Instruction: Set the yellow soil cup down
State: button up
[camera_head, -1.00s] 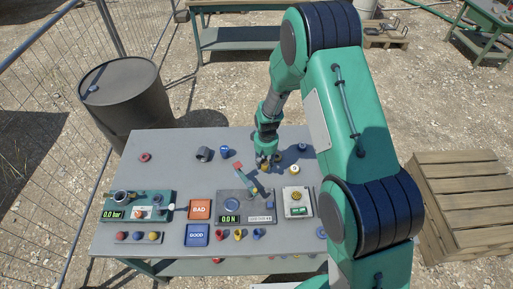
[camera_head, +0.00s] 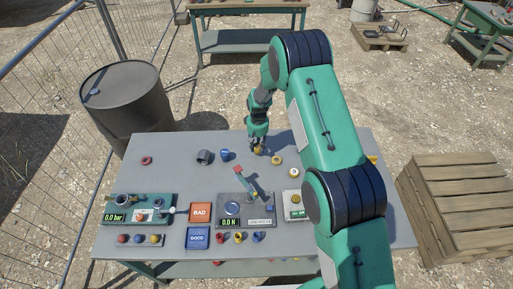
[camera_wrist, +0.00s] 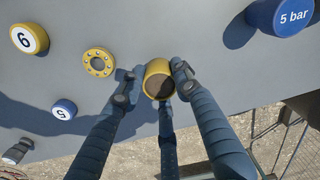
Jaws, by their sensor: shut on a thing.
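The yellow soil cup (camera_wrist: 158,68) is a small round cup with dark brown soil inside. In the wrist view it is between the dark fingers of my gripper (camera_wrist: 157,78), which are shut on it from several sides. In the head view my gripper (camera_head: 258,147) is over the back middle of the grey table (camera_head: 175,170), with the yellow cup (camera_head: 258,151) low between its fingertips. I cannot tell whether the cup touches the tabletop.
A yellow ring with holes (camera_head: 277,160) lies right beside the gripper, with a yellow weight marked 6 (camera_wrist: 29,39) beyond it. Measuring devices (camera_head: 237,212) fill the front.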

aim_at(257, 147)
jog(key=shift+w+a+f, duration=0.1)
jog(key=shift+w+a, duration=0.15)
jog(key=shift+w, duration=0.75)
jog(key=shift+f+p, duration=0.45)
jog(key=shift+f, duration=1.3)
jog(key=shift+f, duration=0.15)
jog(key=o, duration=1.2)
jog(key=shift+r+b, duration=0.75)
jog(key=shift+r, duration=5.4)
